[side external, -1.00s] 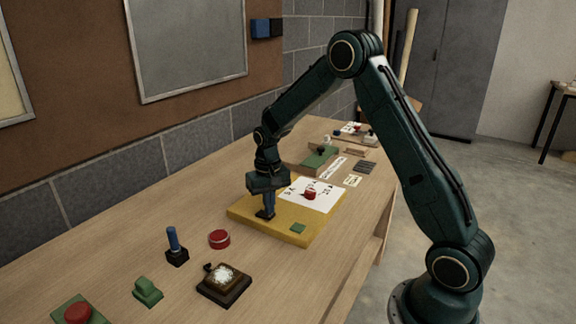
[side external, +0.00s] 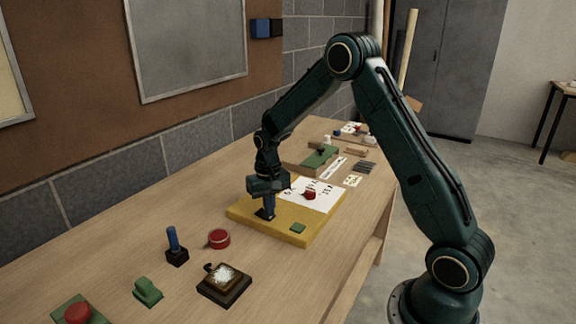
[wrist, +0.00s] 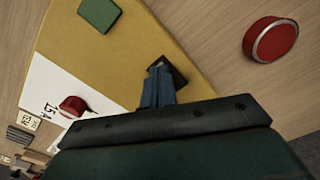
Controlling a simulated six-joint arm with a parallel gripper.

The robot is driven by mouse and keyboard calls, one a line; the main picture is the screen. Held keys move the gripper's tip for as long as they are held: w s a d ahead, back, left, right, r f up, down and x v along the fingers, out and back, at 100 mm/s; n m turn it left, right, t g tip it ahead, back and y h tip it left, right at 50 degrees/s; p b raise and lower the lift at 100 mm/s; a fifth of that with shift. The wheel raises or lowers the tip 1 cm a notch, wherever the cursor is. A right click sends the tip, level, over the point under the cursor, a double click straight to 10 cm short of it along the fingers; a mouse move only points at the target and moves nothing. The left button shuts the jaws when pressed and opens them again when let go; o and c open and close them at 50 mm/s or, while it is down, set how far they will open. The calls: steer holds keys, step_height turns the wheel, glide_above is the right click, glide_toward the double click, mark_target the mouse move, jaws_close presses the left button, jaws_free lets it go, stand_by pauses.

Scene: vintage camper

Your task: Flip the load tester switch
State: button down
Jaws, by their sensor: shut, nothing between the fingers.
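A yellow board (side external: 246,224) lies on the bench, and it also shows in the wrist view (wrist: 110,60). A small dark switch base (side external: 263,214) sits on its left part. It shows in the wrist view (wrist: 180,74) just beyond my fingertips. My gripper (side external: 267,207) points down over it, with its blue fingers together and empty. In the wrist view the fingertips (wrist: 158,70) overlap the base's near side. I cannot tell whether they touch it. The switch's lever is hidden or cannot be told from the fingers.
The board also carries a white marked card (side external: 322,196) with a red knob (side external: 309,194) and a green square (side external: 298,228). A red disc (side external: 219,239), a blue lever on a black base (side external: 174,246) and a brown box (side external: 224,284) stand nearby. Other panels stand farther back.

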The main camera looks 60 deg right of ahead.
steer(key=shift+r, duration=3.5)
steer(key=shift+r, duration=0.1)
steer(key=s+a+r+n+t, duration=0.1)
steer(key=s+a+r+n, duration=0.1)
steer(key=s+a+r, duration=0.35)
steer(key=s+a+r+n+t, duration=0.1)
steer(key=s+a+r+t, duration=0.1)
steer(key=s+r, duration=0.55)
steer(key=s+a+r+n+t, duration=0.1)
steer(key=s+a, duration=0.1)
steer(key=s, duration=0.5)
steer(key=s+a+r+n+t, duration=0.1)
steer(key=s+a+n, duration=0.1)
steer(key=s, duration=0.5)
steer(key=shift+s+a+r+t, duration=0.15)
steer(key=shift+s+a+t, duration=0.2)
steer(key=shift+a, duration=0.15)
